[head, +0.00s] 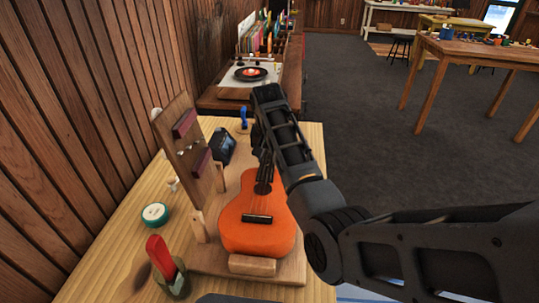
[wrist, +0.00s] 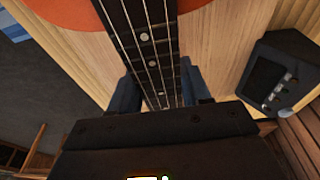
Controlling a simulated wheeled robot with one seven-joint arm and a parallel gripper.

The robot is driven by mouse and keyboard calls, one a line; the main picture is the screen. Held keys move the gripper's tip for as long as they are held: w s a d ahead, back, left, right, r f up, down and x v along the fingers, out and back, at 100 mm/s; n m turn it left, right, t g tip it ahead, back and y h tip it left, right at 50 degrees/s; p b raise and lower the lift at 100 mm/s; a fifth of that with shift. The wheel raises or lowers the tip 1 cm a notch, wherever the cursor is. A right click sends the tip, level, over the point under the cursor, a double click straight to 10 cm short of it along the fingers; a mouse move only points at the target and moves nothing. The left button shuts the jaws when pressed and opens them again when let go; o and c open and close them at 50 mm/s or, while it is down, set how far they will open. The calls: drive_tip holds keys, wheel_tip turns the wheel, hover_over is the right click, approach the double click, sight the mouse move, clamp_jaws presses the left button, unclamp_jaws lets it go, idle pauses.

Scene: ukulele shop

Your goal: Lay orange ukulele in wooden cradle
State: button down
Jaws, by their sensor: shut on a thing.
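The orange ukulele (head: 258,218) lies face up over the base board of the wooden cradle (head: 204,262), its neck pointing away from me. Its lower end is close to a small wooden block (head: 252,265) at the board's near edge; I cannot tell whether they touch. In the wrist view the dark fretted neck (wrist: 146,38) runs between the two fingers of my gripper (wrist: 158,88), which is shut on it. Part of the orange body (wrist: 60,14) shows at the top. In the head view my wrist hides the neck's far end and the fingers.
A tilted wooden panel (head: 176,140) stands left of the ukulele. A dark small device (head: 221,147) sits behind it. A green-white round tin (head: 155,214) and a holder with a red item (head: 161,255) are on the table's left. A record player (head: 250,73) stands beyond.

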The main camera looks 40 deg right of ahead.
drive_tip(key=shift+c, duration=2.2)
unclamp_jaws()
drive_tip(key=shift+r, duration=0.1)
drive_tip(key=shift+r+p, duration=0.9)
drive_tip(key=shift+p, duration=0.15)
drive_tip(key=shift+r, duration=0.1)
drive_tip(key=shift+r+p, duration=0.65)
drive_tip(key=shift+r, duration=0.5)
wheel_tip(320, 180, up, 8)
drive_tip(key=a+b, duration=0.1)
drive_tip(key=shift+s+f, duration=0.2)
drive_tip(key=shift+s, duration=0.25)
